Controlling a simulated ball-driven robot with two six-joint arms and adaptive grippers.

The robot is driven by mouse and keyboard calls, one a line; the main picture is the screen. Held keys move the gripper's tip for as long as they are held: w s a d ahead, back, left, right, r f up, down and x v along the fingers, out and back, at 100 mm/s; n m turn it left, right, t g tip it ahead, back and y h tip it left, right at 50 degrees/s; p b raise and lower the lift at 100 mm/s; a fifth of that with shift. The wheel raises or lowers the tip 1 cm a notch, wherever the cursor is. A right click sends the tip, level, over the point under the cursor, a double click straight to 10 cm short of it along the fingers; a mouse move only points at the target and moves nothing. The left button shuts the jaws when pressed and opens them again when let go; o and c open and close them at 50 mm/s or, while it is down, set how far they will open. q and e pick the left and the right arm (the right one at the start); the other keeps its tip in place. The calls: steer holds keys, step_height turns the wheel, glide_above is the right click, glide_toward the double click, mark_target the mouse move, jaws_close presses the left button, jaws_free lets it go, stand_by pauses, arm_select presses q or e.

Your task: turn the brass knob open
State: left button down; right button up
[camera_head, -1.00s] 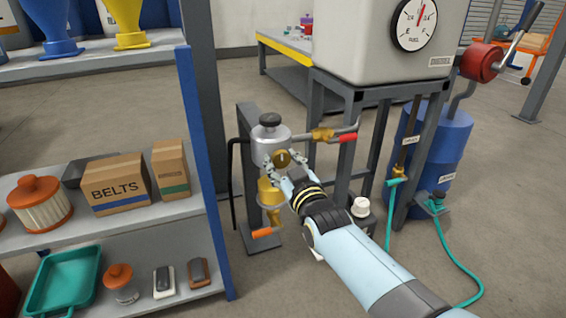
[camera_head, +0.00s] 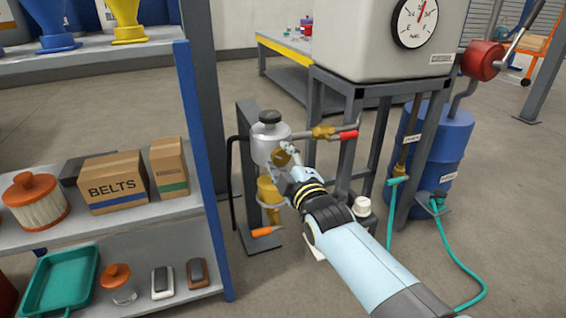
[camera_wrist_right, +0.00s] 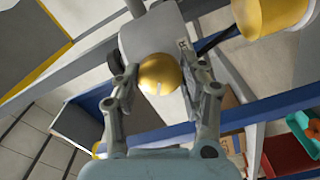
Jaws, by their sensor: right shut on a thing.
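The brass knob (camera_head: 281,156) sits on the front of a grey metal canister (camera_head: 266,140) with a dark cap. My right gripper (camera_head: 279,160) is at the knob and partly covers it in the head view. In the right wrist view the knob (camera_wrist_right: 160,74) is a round brass shape with a light mark on its face. The two fingers of my right gripper (camera_wrist_right: 158,82) stand on either side of it, shut on it. My left gripper is not in view.
A pipe with a red-handled valve (camera_head: 347,134) runs right from the canister. A brass bowl part (camera_head: 268,192) and an orange lever (camera_head: 261,231) are below. A shelf with a BELTS box (camera_head: 113,181) stands left; a grey tank (camera_head: 380,40) and blue drum (camera_head: 447,140) stand right.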

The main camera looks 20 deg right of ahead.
steer(key=shift+f+n+b, duration=0.2)
steer(key=shift+n+b, duration=0.15)
steer(key=shift+n, duration=0.55)
steer(key=shift+n+b, duration=0.55)
steer(key=shift+n, duration=0.65)
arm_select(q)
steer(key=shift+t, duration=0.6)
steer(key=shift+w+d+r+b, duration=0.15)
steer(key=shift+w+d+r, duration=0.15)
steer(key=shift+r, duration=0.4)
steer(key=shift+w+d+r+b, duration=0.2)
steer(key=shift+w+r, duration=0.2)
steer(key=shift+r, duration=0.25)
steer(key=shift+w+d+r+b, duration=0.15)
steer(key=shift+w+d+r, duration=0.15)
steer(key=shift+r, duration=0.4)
arm_select(e)
steer(key=shift+n, duration=1.1)
steer(key=shift+r, duration=0.1)
steer(key=o, duration=1.2)
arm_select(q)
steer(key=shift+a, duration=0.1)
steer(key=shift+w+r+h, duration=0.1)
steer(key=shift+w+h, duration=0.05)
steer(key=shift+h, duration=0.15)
arm_select(e)
steer(key=s, duration=1.2)
steer(key=shift+d, duration=0.15)
